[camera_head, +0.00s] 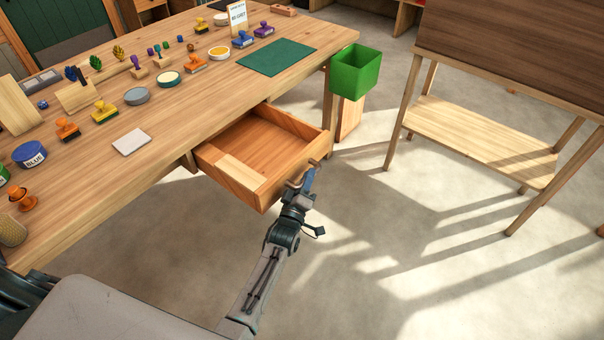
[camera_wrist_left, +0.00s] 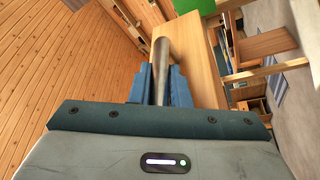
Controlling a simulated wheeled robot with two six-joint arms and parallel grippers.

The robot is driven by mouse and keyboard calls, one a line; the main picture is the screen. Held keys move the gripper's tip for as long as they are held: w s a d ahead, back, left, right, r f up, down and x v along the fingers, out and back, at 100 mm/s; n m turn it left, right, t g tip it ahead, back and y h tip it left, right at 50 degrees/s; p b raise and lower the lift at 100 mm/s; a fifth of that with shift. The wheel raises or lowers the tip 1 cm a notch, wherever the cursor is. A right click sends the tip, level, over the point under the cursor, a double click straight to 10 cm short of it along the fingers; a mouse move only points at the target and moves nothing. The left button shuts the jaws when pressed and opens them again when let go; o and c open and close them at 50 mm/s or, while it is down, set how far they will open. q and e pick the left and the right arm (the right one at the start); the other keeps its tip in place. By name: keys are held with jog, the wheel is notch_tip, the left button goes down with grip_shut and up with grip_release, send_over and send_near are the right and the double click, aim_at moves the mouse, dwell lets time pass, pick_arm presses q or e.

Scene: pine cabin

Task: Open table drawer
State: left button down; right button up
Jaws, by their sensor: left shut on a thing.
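The table drawer (camera_head: 286,170) is pulled out from under the long wooden table (camera_head: 180,120), and its inside shows. A pale patch lies in its near corner; I cannot tell if it is sunlight or an object. My left gripper (camera_head: 307,180) is at the drawer's front face, shut on the drawer handle. In the left wrist view the metal handle bar (camera_wrist_left: 161,62) runs between the two blue fingers of the gripper (camera_wrist_left: 160,84), with the wooden drawer front (camera_wrist_left: 204,72) beside it. My right gripper is not in view.
Stamps, ink pads and a green mat (camera_head: 277,57) lie on the table top. A green bin (camera_head: 356,72) hangs at the table's right end. A wooden stand with a low shelf (camera_head: 480,142) is at the right. The floor in front of the drawer is clear.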

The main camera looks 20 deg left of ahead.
pick_arm(q)
jog(key=shift+s+d+f, duration=0.1)
jog(key=shift+s+d, duration=0.2)
jog(key=shift+d, duration=0.4)
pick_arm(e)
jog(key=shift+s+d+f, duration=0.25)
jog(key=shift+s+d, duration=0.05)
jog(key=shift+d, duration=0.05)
pick_arm(q)
jog(key=c, duration=1.4)
grip_release()
jog(key=shift+o, duration=0.2)
